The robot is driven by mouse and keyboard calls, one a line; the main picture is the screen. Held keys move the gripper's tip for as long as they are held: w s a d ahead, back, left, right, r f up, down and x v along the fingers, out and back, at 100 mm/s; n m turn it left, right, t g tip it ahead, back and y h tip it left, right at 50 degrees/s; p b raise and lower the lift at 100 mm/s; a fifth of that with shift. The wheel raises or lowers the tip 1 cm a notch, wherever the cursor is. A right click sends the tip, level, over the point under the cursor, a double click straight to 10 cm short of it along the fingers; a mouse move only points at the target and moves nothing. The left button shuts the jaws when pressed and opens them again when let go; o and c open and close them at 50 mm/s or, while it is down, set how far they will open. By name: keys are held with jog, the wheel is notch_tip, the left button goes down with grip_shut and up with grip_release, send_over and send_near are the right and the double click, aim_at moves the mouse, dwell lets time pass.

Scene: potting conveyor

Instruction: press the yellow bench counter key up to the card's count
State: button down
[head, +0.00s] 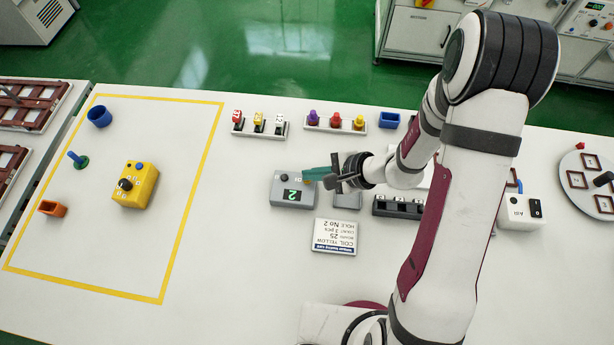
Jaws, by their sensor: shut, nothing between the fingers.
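The grey bench counter (292,190) stands mid-table, with a green display (290,196) that appears to read 2, seen upside down. A small yellow key (307,181) shows on its top right, partly hidden by my gripper. My gripper (305,174) is shut and empty, its teal fingertips at or just above that key; I cannot tell whether they touch. The white card (337,236) lies in front of the counter, upside down to me. Its small print seems to read coil yellow, count 3 pcs, hole No 2.
Racks with coloured parts (336,122) stand behind the counter. A black-slotted holder (398,207) and white switch box (522,211) are to the right.

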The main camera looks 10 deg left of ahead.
jog(key=shift+r, duration=0.7)
jog(key=shift+r, duration=2.5)
dwell(0.4)
notch_tip(320, 180, up, 4)
jog(key=shift+f, duration=0.1)
jog(key=shift+f, duration=4.45)
